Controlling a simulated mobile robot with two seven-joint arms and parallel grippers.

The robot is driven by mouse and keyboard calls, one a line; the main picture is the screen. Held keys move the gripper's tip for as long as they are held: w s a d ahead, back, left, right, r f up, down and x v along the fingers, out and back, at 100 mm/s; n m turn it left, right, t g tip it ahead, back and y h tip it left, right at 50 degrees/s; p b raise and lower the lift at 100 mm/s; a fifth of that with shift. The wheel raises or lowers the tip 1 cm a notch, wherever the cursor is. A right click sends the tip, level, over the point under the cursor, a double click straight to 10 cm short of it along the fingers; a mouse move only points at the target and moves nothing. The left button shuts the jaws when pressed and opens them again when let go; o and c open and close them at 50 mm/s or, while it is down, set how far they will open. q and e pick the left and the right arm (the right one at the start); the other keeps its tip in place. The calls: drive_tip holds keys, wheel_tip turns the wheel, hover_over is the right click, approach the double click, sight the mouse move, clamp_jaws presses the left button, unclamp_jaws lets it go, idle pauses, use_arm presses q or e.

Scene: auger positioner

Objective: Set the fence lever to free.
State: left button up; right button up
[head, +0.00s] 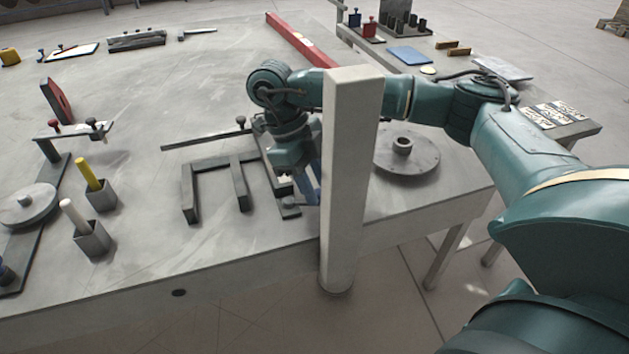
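My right arm comes in from the right, and its wrist points down at the middle of the table. The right gripper (297,188) is low beside a dark fork-shaped frame (217,172), at its right end. A pale post hides part of the gripper, so I cannot see whether the fingers are apart or hold anything. A small blue part shows beside it, partly behind the post. A thin dark bar with a knob (205,138) lies behind the frame and reaches toward my wrist. I cannot tell for sure which part is the fence lever, or its setting. My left gripper is out of view.
The pale upright post (345,190) stands at the table's front edge, before my forearm. A round grey disc (408,160) lies right of it. Two square holders with yellow (87,172) and white (73,216) handles stand left. A red bar (298,40) lies behind.

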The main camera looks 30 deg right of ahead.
clamp_jaws()
